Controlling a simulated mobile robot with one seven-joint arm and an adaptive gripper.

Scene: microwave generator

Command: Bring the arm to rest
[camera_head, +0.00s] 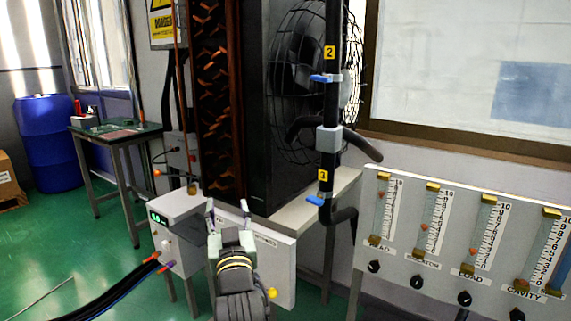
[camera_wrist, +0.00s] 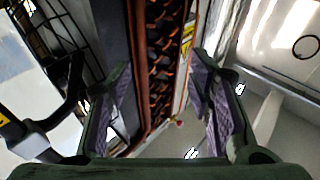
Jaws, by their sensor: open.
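My gripper (camera_head: 228,212) is in the lower middle of the head view, in front of the white control box and panel. Its two fingers point up and away and stand apart with nothing between them. In the wrist view the open fingers (camera_wrist: 160,100) frame the dark cabinet with its orange-brown slatted front (camera_wrist: 160,70). Part of the white panel behind my gripper is hidden by it.
A white control box (camera_head: 180,215) with a green display stands just left of my gripper. A black pipe (camera_head: 328,130) with blue-handled valves runs down at centre right. A flowmeter panel (camera_head: 460,240) is at right. A blue barrel (camera_head: 48,145) and small table (camera_head: 115,132) stand at left.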

